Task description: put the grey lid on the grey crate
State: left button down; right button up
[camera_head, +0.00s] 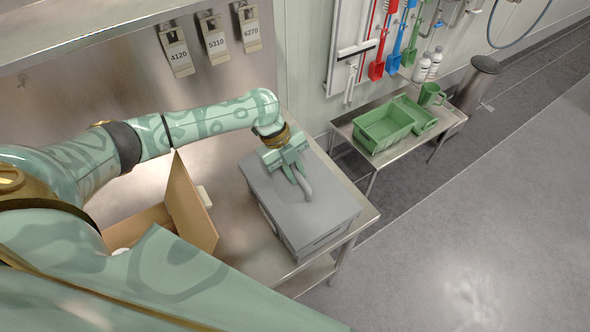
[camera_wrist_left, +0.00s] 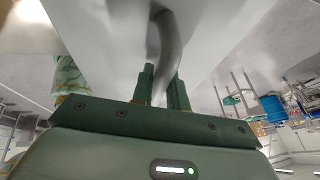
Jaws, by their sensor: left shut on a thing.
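The grey lid (camera_head: 331,207) lies over the grey crate (camera_head: 323,239) on the steel table, and its edges look roughly lined up with the crate's. I cannot tell whether it is fully seated or slightly above the rim. My left gripper (camera_head: 297,174) is above the lid, shut on its curved grey handle (camera_head: 306,188). In the left wrist view the gripper (camera_wrist_left: 164,84) has its fingers at the handle (camera_wrist_left: 168,40), with the pale lid surface (camera_wrist_left: 115,45) behind. The crate's inside is hidden. My right gripper is not in view.
An open cardboard box (camera_head: 190,205) stands left of the crate on the steel table (camera_head: 237,232). Numbered tags (camera_head: 215,42) hang on the back panel.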

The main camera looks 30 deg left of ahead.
pick_arm(q)
jog(key=shift+f+b, duration=0.3)
jog(key=shift+f, duration=0.25)
jog(key=c, duration=1.3)
grip_release()
jog(key=v, duration=1.6)
jog(key=shift+p, duration=0.4)
jog(key=shift+r, duration=0.1)
